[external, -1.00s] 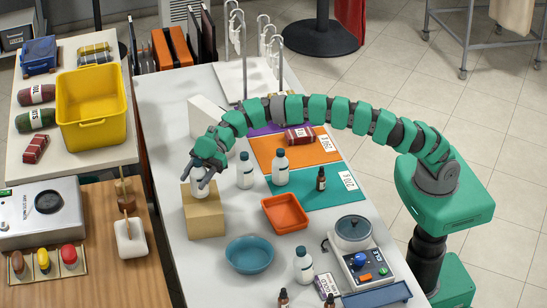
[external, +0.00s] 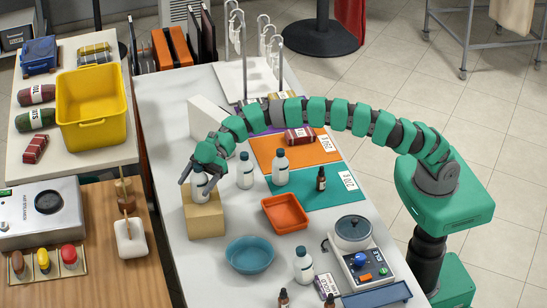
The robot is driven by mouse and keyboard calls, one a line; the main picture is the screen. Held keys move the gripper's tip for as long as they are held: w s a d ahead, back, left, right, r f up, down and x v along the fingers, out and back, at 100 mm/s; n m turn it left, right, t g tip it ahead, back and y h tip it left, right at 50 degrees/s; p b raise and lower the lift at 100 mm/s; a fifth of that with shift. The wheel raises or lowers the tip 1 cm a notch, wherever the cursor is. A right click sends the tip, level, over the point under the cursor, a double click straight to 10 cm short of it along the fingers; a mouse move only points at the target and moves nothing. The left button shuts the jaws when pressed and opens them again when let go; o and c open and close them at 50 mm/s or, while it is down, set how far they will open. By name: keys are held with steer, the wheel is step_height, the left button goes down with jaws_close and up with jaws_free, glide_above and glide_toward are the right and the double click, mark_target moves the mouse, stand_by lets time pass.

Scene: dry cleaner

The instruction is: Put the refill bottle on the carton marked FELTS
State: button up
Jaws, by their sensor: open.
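A white bottle (external: 200,188) stands upright on top of a tan cardboard carton (external: 205,221) at the left side of the grey table. No marking can be read on the carton's visible sides. My gripper (external: 196,177) is open at the bottle's upper part, with its fingers apart around it. The fingers and hand partly hide the bottle's top. Similar white bottles with dark caps stand on the table (external: 245,172), at the teal mat (external: 281,168), and near the front (external: 303,266). I cannot tell them apart by label.
An orange tray (external: 285,213) and a blue bowl (external: 250,255) lie right of the carton. A scale-like device (external: 362,262) and small dark bottles are at the front right. A white upright board (external: 208,119) stands behind my gripper.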

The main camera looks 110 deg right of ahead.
steer(key=v, duration=1.2)
steer(key=shift+d, duration=0.1)
steer(key=s+a+r+m+h, duration=0.1)
steer(key=s+a+r, duration=0.25)
steer(key=r, duration=0.45)
steer(key=s+a+r+m+h, duration=0.1)
steer(key=s+a+r, duration=0.2)
steer(key=a+r, duration=0.3)
steer(key=s+a+r+m, duration=0.1)
steer(key=s+a+r, duration=0.2)
steer(key=r, duration=0.6)
steer(key=s+r+m+t+h, duration=0.5)
steer(key=s+r+m+h, duration=0.1)
steer(key=s+r, duration=1.3)
steer(key=s+h, duration=0.1)
steer(key=s, duration=0.2)
steer(key=shift+r+m+h, duration=0.3)
steer(key=shift+r, duration=0.05)
